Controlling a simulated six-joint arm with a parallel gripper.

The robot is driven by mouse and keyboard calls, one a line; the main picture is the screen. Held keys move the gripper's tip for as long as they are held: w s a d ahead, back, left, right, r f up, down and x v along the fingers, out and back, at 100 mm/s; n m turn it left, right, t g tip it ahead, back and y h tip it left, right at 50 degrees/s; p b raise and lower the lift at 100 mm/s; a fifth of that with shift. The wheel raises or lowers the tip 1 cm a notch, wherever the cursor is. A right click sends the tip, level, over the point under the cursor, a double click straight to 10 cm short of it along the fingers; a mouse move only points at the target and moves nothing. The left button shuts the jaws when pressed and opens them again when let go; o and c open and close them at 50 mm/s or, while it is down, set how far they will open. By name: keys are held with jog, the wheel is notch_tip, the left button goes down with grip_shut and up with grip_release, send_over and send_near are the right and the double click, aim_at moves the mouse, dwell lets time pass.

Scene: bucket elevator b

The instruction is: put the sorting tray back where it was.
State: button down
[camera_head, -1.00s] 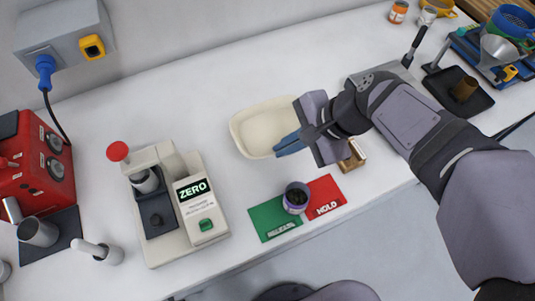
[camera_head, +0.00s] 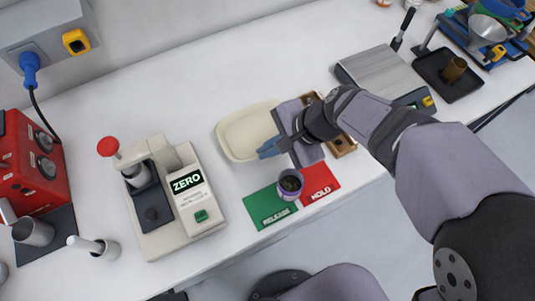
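The sorting tray (camera_head: 232,148) is a shallow cream tray with rounded corners, at the middle of the white bench. My gripper (camera_head: 270,149) is at the tray's lower right edge, and its blue fingers overlap the rim. The fingers look close together on the rim, though the contact itself is small in the view. The tray looks empty and about level. I cannot tell whether it touches the bench or is slightly above it.
A purple-rimmed cup (camera_head: 290,184) stands across the green RELEASE card (camera_head: 265,207) and red HOLD card (camera_head: 320,182). The ZERO machine (camera_head: 187,187) is at left. A wooden box (camera_head: 343,147) and a scale (camera_head: 380,70) are at right. The bench behind the tray is clear.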

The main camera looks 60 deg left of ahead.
jog(key=shift+f, duration=1.9)
jog(key=shift+f, duration=0.1)
jog(key=c, duration=2)
grip_release()
